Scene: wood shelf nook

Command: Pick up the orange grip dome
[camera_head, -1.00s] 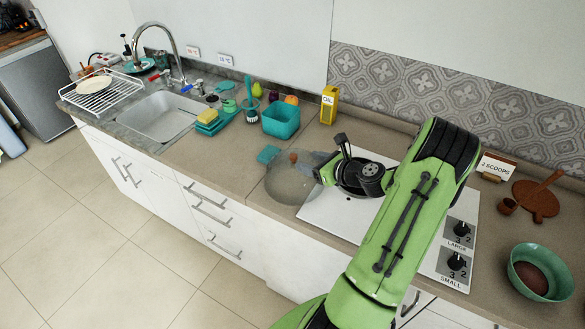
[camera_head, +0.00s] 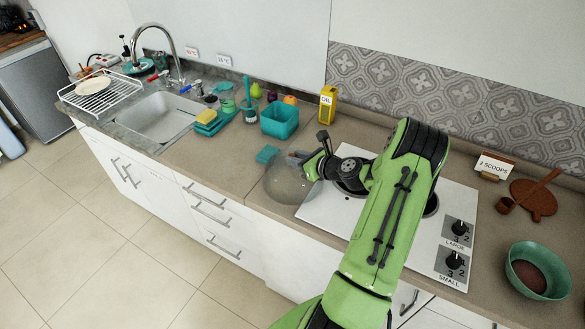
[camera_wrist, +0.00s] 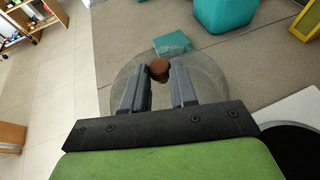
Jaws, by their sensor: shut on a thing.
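The clear dome (camera_head: 284,186) is at the counter's front edge, left of the white cooktop, in the head view. In the wrist view its see-through round body (camera_wrist: 205,88) spreads below my fingers, with its orange-brown grip knob (camera_wrist: 159,69) between the fingertips. My gripper (camera_wrist: 157,78) is shut on this knob. In the head view my gripper (camera_head: 304,162) is at the top of the dome and hides most of the knob. I cannot tell whether the dome's rim touches the counter.
A flat teal block (camera_head: 267,154) lies just behind the dome. A teal bin (camera_head: 280,120) and a yellow oil box (camera_head: 327,104) stand farther back. The cooktop (camera_head: 320,207) is to the right, under my arm. A green bowl (camera_head: 528,270) is at the far right.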

